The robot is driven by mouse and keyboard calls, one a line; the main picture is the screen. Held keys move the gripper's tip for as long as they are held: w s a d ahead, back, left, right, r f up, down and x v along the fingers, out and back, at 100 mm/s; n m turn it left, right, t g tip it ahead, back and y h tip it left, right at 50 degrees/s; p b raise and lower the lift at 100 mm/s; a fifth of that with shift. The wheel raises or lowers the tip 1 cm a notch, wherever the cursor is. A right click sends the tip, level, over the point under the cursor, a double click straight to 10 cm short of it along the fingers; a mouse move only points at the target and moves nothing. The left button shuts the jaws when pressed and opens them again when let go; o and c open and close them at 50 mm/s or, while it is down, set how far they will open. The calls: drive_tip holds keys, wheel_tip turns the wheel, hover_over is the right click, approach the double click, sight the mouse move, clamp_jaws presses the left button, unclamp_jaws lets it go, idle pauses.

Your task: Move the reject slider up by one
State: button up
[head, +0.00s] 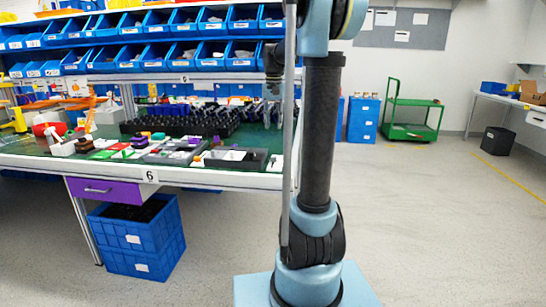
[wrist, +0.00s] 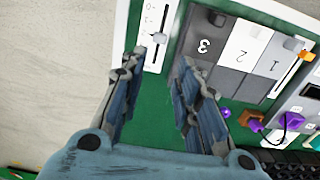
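In the wrist view a white slider panel (wrist: 153,60) with a dark slot and scale marks lies at the bench edge. Its pale slider knob (wrist: 159,38) sits in the slot, just beyond my fingertips. No label naming the reject slider is legible. My gripper (wrist: 160,63) is open and empty, with one finger on each side of the near slider's line. Whether the fingers touch the panel cannot be told. In the head view the small panels are too small to tell apart.
Open floor (head: 440,220) lies to the right.

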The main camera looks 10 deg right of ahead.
sight(274, 159)
wheel_tip(274, 159, down, 15)
drive_tip(key=shift+r, duration=0.1)
idle(0.4)
clamp_jaws()
